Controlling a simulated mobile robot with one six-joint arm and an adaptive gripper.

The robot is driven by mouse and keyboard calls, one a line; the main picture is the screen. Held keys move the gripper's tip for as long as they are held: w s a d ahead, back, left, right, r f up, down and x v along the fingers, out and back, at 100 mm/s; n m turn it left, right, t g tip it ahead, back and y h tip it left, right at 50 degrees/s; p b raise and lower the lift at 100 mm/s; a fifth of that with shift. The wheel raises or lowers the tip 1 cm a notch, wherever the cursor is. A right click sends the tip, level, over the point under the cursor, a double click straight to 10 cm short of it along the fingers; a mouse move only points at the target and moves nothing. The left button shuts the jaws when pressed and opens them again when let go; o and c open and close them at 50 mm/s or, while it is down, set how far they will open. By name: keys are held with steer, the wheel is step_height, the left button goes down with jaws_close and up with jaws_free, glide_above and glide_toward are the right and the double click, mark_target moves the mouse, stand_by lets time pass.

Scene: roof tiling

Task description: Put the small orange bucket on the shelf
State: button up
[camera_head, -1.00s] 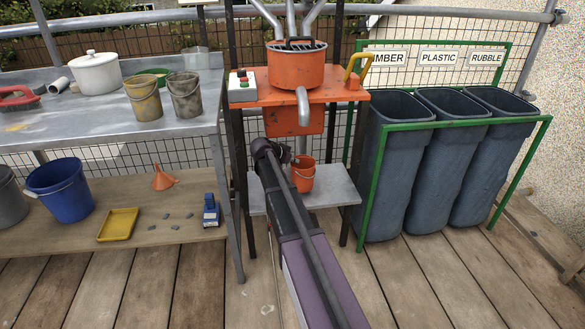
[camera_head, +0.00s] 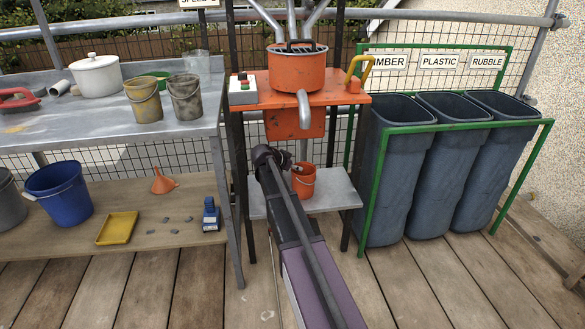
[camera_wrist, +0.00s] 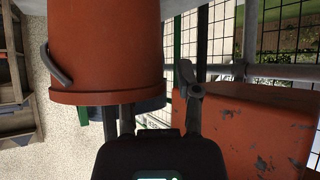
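The small orange bucket (camera_head: 303,182) stands upright on the small grey shelf (camera_head: 338,196) below the orange mixer. In the wrist view the bucket (camera_wrist: 106,45) fills the upper left, rim toward the bottom of the picture. My gripper (camera_head: 285,160) is at the bucket's upper left in the head view. In the wrist view my gripper (camera_wrist: 152,90) has its fingers spread. The right finger is outside the bucket, with a gap to the wall. The other finger passes behind the rim, and its tip is hidden.
The orange mixer (camera_head: 297,72) and its spout (camera_head: 304,108) are just above the bucket. Black frame legs flank the shelf. Several dark bins (camera_head: 396,180) stand at right. A workbench at left holds worn buckets (camera_head: 144,100); a blue bucket (camera_head: 60,195) stands on its lower board.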

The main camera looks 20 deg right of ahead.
steer(key=shift+r, duration=0.15)
steer(key=shift+s+a+r+p, duration=0.15)
steer(key=shift+a+r+p, duration=0.25)
steer(key=shift+p, duration=0.15)
steer(key=p+v, duration=0.6)
steer(key=v, duration=0.4)
steer(key=shift+a+r, duration=0.15)
steer(key=shift+a, duration=0.25)
steer(key=shift+s, duration=0.1)
steer(key=s+a+f+n+g+y, duration=0.1)
steer(key=s+a+f+n+y, duration=0.1)
steer(key=s, duration=0.7)
steer(key=s+a+f+n+g+y, duration=0.1)
steer(key=s+a+f+n+y, duration=0.1)
steer(key=s+a+n+y, duration=0.2)
steer(key=s+a+f+n+g+y, duration=0.1)
steer(key=s+a+f+n+y, duration=0.2)
steer(key=s+a+n, duration=0.4)
steer(key=s+a, duration=0.3)
steer(key=s, duration=0.4)
steer(key=shift+n+y, duration=0.3)
steer(key=shift+y, duration=0.1)
